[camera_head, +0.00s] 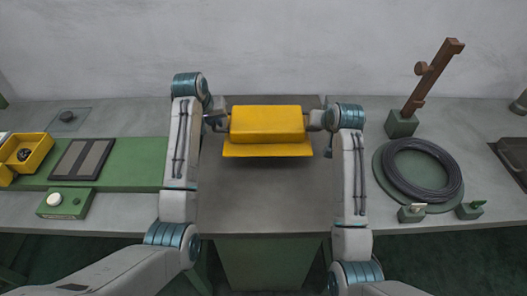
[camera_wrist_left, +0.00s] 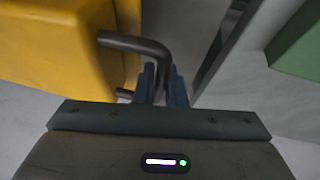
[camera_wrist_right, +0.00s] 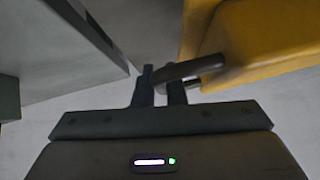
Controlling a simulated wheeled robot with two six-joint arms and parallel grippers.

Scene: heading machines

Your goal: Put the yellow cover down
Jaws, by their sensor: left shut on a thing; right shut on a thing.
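The yellow cover (camera_head: 267,124) is a box-like hood with a flared lower lip, in the middle of the head view. It is held between my two arms at the dark machine top. Whether it touches that top or hangs above it I cannot tell. My left gripper (camera_head: 218,121) is shut on the dark bar handle (camera_wrist_left: 140,43) at its left end. My right gripper (camera_head: 324,122) is shut on the handle (camera_wrist_right: 190,69) at its right end. The cover also shows in the left wrist view (camera_wrist_left: 60,45) and the right wrist view (camera_wrist_right: 270,40).
The dark grey machine top (camera_head: 262,200) is bare in front of the cover. At left are a yellow bin (camera_head: 36,152) and a green button box (camera_head: 65,203). At right are a black wire coil (camera_head: 420,170) and a brown upright arm (camera_head: 432,75). A wall stands behind.

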